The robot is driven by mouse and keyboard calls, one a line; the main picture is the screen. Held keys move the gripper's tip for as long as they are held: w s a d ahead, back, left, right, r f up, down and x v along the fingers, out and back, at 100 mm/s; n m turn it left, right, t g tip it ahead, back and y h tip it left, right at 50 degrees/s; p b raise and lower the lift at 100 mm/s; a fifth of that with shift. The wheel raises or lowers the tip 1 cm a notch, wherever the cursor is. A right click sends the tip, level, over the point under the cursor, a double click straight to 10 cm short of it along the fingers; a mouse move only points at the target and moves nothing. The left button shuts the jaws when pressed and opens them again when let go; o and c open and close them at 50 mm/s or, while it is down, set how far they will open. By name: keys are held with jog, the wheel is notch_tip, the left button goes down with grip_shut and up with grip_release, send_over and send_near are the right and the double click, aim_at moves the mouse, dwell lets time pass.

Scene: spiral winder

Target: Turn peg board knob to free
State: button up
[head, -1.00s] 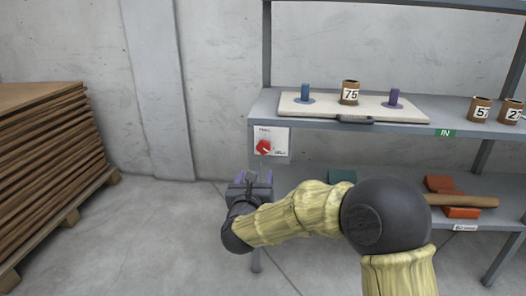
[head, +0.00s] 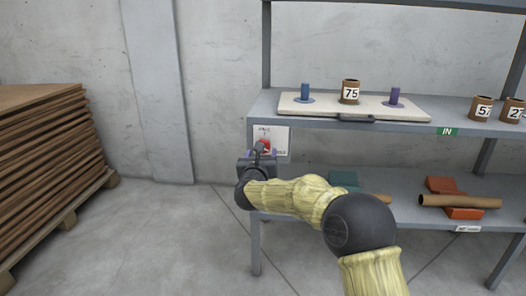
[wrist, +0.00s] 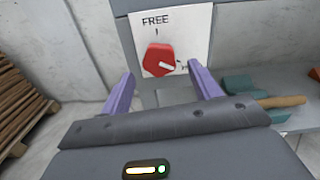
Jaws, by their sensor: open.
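The red knob (wrist: 160,60) sits on a white plate (wrist: 196,28) fixed to the shelf's front left. The plate reads FREE at the top, with a second mark at the right, partly hidden. The knob's white pointer line points right and slightly down, toward that second mark. In the head view the knob (head: 265,146) shows just above my gripper. My gripper (wrist: 160,88) is open, its two purple fingers spread to either side below the knob, not touching it. The peg board (head: 410,111) lies on the upper shelf with a blue peg, a purple peg and a brown tube marked 75.
More numbered brown tubes (head: 481,108) stand on the upper shelf (head: 400,127) at right. The lower shelf holds orange blocks and a long brown roll (head: 460,201). A stack of brown sheets (head: 50,150) on a pallet stands at left. The floor between is clear.

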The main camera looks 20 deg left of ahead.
jog(key=shift+x, duration=2.25)
jog(key=c, duration=1)
